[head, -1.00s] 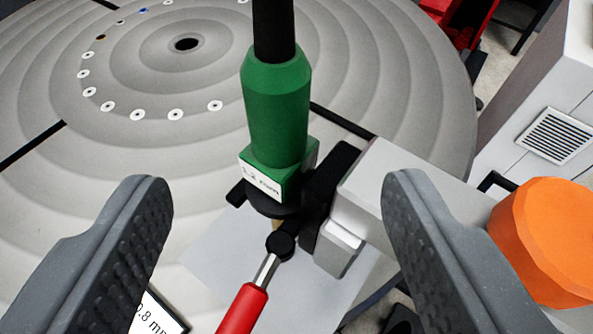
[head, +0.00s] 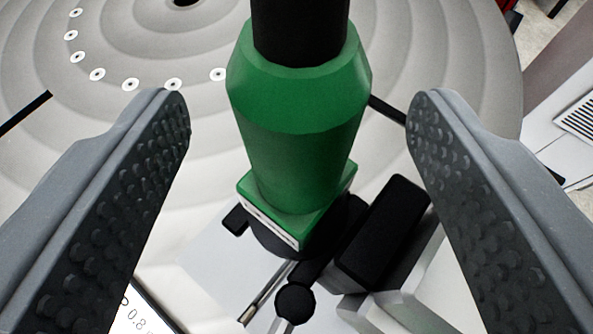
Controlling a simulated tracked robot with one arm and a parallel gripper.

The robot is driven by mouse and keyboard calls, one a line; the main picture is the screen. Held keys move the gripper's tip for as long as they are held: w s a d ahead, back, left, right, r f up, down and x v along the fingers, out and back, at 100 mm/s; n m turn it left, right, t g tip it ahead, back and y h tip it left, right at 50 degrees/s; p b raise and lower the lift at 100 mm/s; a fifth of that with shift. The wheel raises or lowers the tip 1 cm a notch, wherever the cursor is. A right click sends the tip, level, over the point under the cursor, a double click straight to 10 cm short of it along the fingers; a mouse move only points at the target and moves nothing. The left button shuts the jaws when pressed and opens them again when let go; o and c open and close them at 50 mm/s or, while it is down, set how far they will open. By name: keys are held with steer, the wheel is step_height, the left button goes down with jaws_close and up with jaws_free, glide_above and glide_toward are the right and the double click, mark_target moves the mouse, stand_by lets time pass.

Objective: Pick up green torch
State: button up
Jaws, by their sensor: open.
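The green torch (head: 294,140) stands nearly upright in the middle of the head view, with a black upper part (head: 300,28) running out of the top of the picture. Its square green foot sits over a dark holder (head: 385,235). My gripper (head: 298,105) is open, with one grey finger to the left of the torch and one to the right. There is a clear gap on both sides, and neither finger visibly touches it. The torch's tip is hidden below its foot.
The round grey positioner table (head: 440,50) with ringed grooves fills the background. A pale block lies at the lower right, beside the holder. A label (head: 145,318) shows partly at the lower left. A vent grille (head: 580,115) is at the right edge.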

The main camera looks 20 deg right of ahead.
mark_target(300, 77)
steer(key=shift+x, duration=0.9)
steer(key=c, duration=1.1)
steer(key=shift+o, duration=0.2)
steer(key=shift+r, duration=0.15)
steer(key=shift+r+p, duration=1.75)
steer(key=shift+r, duration=0.05)
steer(key=s+a, duration=1)
steer(key=a, duration=0.5)
steer(key=shift+b, duration=0.45)
